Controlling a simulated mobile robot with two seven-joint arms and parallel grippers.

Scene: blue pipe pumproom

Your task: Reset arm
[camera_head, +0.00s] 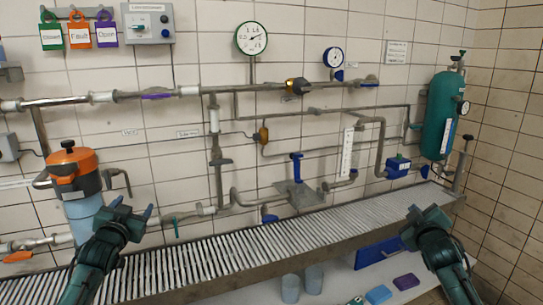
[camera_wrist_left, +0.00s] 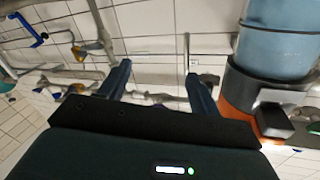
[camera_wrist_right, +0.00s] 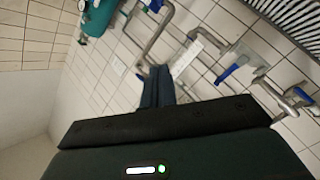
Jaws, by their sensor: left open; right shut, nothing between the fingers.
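My left gripper (camera_head: 131,211) is at the left of the head view, in front of the grated ledge and just right of the orange-topped blue canister (camera_head: 84,214). Its two fingers stand apart with nothing between them, as the left wrist view (camera_wrist_left: 158,82) also shows. My right gripper (camera_head: 424,217) is at the right, over the ledge's right end and below the green tank (camera_head: 440,115). In the right wrist view (camera_wrist_right: 157,86) its fingers are together and hold nothing. Both grippers appear clear of the pipes.
The grated ledge (camera_head: 219,258) runs along the tiled wall under pipes, gauges and valves. A blue-handled valve (camera_head: 297,168) stands mid-wall. Below the ledge are two grey cups (camera_head: 291,288), a blue bin (camera_head: 380,252) and small blue and purple blocks (camera_head: 406,281).

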